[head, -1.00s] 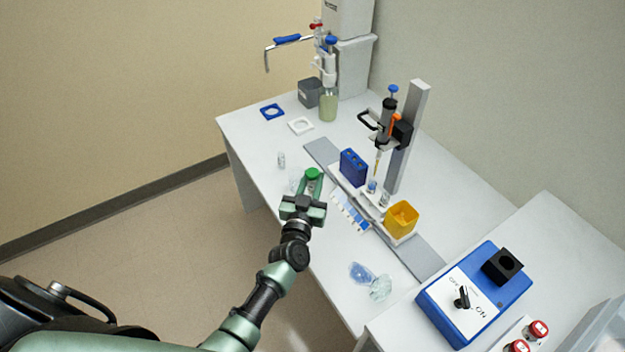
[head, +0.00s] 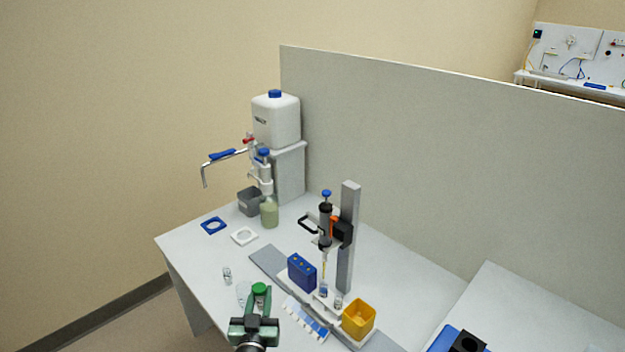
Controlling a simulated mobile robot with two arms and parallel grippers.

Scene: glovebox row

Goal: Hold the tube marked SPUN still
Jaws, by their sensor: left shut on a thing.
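My left gripper (head: 258,307) is at the bottom of the head view, over the near edge of the white bench. It is shut on a tube with a green cap (head: 260,289). The cap shows above the jaws, and most of the tube is hidden by the gripper. No SPUN mark can be read on it from here. My right gripper is not in view.
On the bench (head: 200,260) a blue rack (head: 301,272), a pipette on a stand (head: 325,225) and a yellow bin (head: 358,320) stand right of the gripper. A small clear vial (head: 227,276) stands left. A grey partition (head: 430,180) closes the back.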

